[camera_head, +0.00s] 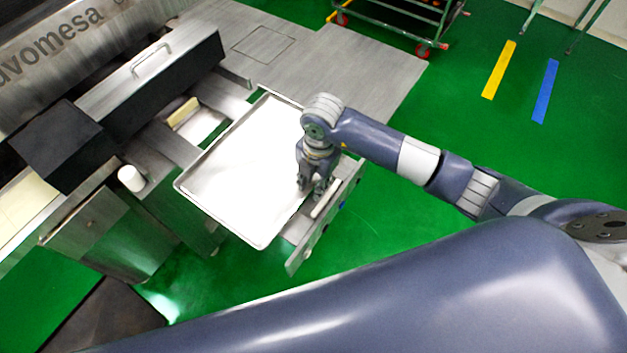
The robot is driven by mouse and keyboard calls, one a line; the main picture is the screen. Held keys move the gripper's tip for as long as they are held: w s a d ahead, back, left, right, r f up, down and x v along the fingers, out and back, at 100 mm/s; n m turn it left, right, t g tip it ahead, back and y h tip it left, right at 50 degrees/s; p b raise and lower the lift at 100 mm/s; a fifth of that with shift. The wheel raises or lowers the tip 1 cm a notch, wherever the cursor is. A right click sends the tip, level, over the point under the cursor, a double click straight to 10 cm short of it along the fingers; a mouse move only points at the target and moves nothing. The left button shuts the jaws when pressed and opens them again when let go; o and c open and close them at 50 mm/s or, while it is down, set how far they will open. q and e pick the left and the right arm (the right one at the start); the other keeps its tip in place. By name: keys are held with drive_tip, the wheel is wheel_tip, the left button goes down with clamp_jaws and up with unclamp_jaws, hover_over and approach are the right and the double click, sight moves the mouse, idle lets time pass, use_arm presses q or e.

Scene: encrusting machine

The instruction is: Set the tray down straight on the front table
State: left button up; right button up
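A shallow, pale rectangular tray (188,187) with a thin raised rim lies in the middle of the view. It looks flat and empty, at the front of the steel machine, over a metal frame (300,257) that shows along its lower right side. My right gripper (311,192) points down at the tray's right-hand rim. Its fingers are at the rim, but whether they are closed on it is not clear. The arm hides the tray's upper right part. I cannot tell whether the tray's underside fully touches the support. My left gripper is out of view.
The machine's dark cover with a handle (152,60) and a white cylinder (131,178) stand left of the tray. A flat steel surface (350,65) lies behind it. A green cart (400,15) stands at the back; the green floor at right is open.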

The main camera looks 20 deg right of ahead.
drive_tip(key=shift+r, duration=0.1)
wheel_tip(320, 180, up, 12)
drive_tip(key=b, duration=0.1)
drive_tip(key=shift+d, duration=0.4)
drive_tip(key=shift+s, duration=0.1)
